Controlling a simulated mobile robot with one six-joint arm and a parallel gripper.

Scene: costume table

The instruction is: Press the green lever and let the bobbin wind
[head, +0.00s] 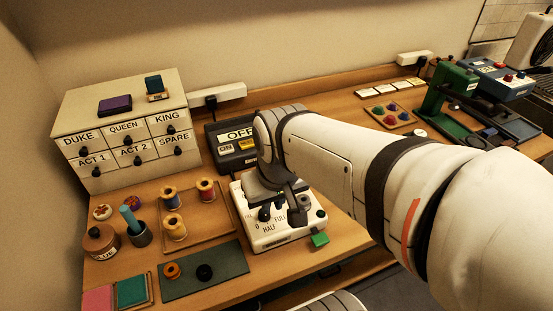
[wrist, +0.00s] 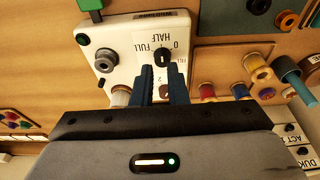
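The white winder (head: 262,238) stands on the table, its front panel marked 0, HALF and FULL. The green lever (head: 319,240) sticks out at its front right corner; it also shows at the top edge of the wrist view (wrist: 90,5). My gripper (head: 280,206) is over the winder and hides part of it. In the wrist view its two dark fingers (wrist: 160,72) are apart with a gap between them, tips close to a black knob (wrist: 162,57). A grey round spindle part (wrist: 103,60) and a pale spool (wrist: 120,96), perhaps the bobbin, show left of the fingers.
Thread spools (head: 173,226) stand on a wooden tray left of the winder. A dark box with an OFF display (head: 236,135) is behind it. A labelled drawer cabinet (head: 118,120) stands at left. A green machine (head: 450,87) is at far right. The table's front edge is close.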

